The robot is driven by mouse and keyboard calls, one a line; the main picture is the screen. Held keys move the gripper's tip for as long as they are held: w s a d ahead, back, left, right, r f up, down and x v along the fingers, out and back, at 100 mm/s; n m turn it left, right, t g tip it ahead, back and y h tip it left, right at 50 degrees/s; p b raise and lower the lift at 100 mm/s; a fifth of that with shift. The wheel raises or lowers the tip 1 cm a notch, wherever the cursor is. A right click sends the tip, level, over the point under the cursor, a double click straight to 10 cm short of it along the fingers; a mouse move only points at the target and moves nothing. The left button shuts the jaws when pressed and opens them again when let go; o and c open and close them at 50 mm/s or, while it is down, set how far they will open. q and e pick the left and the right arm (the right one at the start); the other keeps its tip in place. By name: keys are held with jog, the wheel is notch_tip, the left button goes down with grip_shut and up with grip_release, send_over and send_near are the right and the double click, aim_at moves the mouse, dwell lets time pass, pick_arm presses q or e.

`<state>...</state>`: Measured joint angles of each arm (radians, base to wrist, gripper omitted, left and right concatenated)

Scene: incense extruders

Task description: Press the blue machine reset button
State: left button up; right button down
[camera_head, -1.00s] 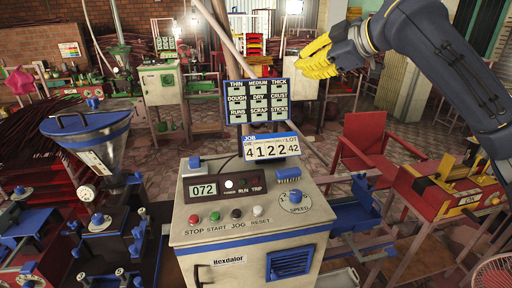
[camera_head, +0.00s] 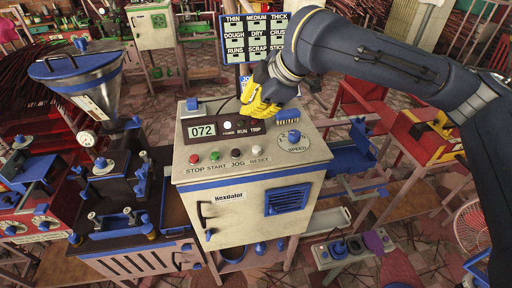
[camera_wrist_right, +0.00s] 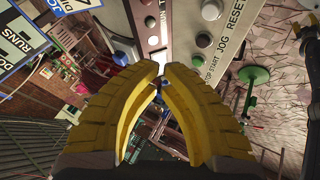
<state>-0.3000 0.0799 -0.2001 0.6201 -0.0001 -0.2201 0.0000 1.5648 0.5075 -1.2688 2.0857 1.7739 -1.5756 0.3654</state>
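The control box (camera_head: 240,205) has a sloped cream top with a row of buttons: red, green, dark, and a pale one. The pale reset button (camera_head: 256,150) sits above the word RESET. In the right wrist view the reset button (camera_wrist_right: 211,10) shows near the top edge as a grey round cap. My right gripper (camera_head: 258,108), with yellow fingers, is above the back of the panel, behind the button row and apart from the reset button. In the wrist view its fingertips (camera_wrist_right: 162,70) nearly meet, with nothing between them. My left gripper is not in view.
The 072 display (camera_head: 203,130) and speed knob (camera_head: 294,136) flank the right gripper's area. A metal hopper (camera_head: 90,80) stands left, a red bench (camera_head: 415,140) right. Space above the button row is clear.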

jog(key=shift+f, duration=0.1)
dwell(0.3)
jog(key=shift+f, duration=4.35)
jog(key=shift+f, duration=0.15)
jog(key=shift+f, duration=0.25)
jog(key=shift+f, duration=0.55)
jog(key=shift+r, duration=0.95)
jog(key=shift+r, duration=2.5)
